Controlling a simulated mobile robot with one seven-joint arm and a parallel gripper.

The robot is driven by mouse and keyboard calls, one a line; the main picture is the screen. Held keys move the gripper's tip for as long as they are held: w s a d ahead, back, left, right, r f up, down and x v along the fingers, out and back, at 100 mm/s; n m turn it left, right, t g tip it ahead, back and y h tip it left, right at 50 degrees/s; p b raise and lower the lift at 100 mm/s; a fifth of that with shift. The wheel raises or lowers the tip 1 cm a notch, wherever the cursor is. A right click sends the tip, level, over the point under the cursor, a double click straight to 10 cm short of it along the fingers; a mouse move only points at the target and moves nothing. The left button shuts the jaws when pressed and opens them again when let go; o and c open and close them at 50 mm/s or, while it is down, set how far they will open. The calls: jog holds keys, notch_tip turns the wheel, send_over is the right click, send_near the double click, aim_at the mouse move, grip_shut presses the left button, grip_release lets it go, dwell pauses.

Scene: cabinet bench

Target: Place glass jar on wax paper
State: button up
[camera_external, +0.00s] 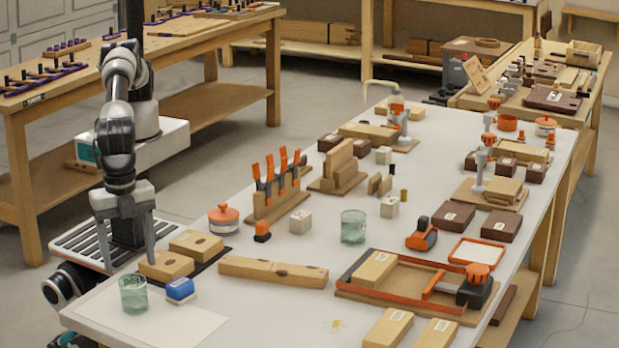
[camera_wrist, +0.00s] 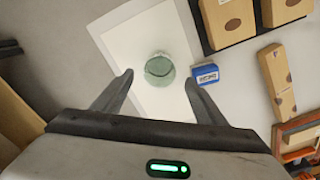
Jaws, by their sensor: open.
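A greenish glass jar (camera_external: 134,293) stands upright on the white wax paper (camera_external: 185,325) at the near left corner of the bench. In the wrist view the jar (camera_wrist: 159,66) rests on the paper (camera_wrist: 120,35), inside its edges. My gripper (camera_external: 130,266) is open and empty, pointing down above the jar. In the wrist view its fingertips (camera_wrist: 158,78) are apart, one to each side of the jar, with gaps showing between them and the glass. A second greenish glass jar (camera_external: 353,227) stands farther back, mid-bench.
A blue block (camera_external: 180,290) sits close to the jar's right. Wooden blocks on a dark strip (camera_external: 196,243) lie behind it, and a long wooden bar (camera_external: 273,272) lies to the right. An orange-framed tray (camera_external: 345,285) stands farther right. The bench's left edge is close.

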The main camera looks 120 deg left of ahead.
notch_tip(320, 180, up, 4)
jog(key=shift+r, duration=0.2)
